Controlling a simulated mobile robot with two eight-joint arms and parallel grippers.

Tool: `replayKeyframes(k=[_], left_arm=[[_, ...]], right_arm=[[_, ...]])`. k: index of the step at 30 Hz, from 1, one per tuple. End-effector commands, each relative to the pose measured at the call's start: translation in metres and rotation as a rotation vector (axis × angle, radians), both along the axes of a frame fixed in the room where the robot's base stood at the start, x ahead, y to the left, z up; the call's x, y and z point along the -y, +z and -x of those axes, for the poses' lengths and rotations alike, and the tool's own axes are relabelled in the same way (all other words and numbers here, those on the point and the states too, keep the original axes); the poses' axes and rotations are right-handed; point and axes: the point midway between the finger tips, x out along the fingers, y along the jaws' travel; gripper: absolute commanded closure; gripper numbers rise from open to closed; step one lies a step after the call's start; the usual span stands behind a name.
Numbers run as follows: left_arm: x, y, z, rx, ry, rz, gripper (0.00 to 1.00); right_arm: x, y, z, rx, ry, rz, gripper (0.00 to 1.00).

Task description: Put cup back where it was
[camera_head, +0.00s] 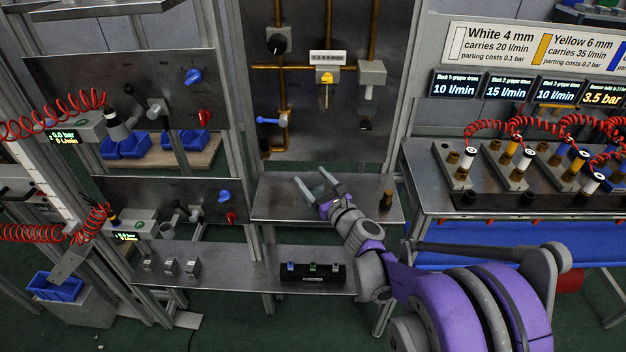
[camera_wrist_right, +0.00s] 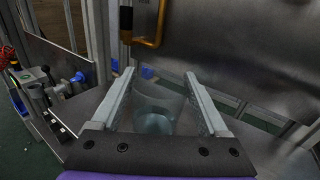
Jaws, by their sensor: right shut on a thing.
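A clear, see-through cup (camera_wrist_right: 155,118) sits between the two fingers of my right gripper (camera_wrist_right: 159,76) in the wrist view. The fingers are shut on it. In the head view the right gripper (camera_head: 311,177) is over the middle metal shelf (camera_head: 272,208), pointing toward the back panel. The cup is too faint to make out in that view. I cannot tell whether its base touches the shelf. My left gripper is not in view.
A small dark brass fitting (camera_head: 386,200) stands on the right part of the shelf. Behind is an upright panel (camera_head: 340,120) with copper pipes and valves. A lower shelf (camera_head: 225,272) holds small metal blocks and a black strip. A bench with hose fittings is at right.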

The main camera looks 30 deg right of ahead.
Motion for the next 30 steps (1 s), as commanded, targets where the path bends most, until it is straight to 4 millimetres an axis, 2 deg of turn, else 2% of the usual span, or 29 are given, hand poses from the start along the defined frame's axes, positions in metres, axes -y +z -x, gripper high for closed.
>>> replayKeyframes(k=[3, 4, 7, 17, 20, 30], left_arm=[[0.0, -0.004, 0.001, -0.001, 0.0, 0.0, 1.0], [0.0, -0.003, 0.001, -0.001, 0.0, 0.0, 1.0], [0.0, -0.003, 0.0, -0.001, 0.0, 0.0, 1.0], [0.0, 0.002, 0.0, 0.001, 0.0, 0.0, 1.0], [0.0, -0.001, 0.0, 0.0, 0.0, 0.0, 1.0], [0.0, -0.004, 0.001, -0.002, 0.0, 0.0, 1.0]], right_arm=[[0.0, -0.004, 0.0, 0.0, 0.0, 0.0, 0.89], [0.0, -0.004, 0.0, 0.0, 0.0, 0.0, 0.19], [0.0, -0.003, 0.0, 0.0, 0.0, 0.0, 0.01], [0.0, 0.003, 0.0, 0.0, 0.0, 0.0, 0.0], [0.001, 0.001, 0.014, 0.0, -0.002, 0.0, 0.0], [0.001, 0.0, 0.086, 0.0, -0.003, 0.001, 0.0]])
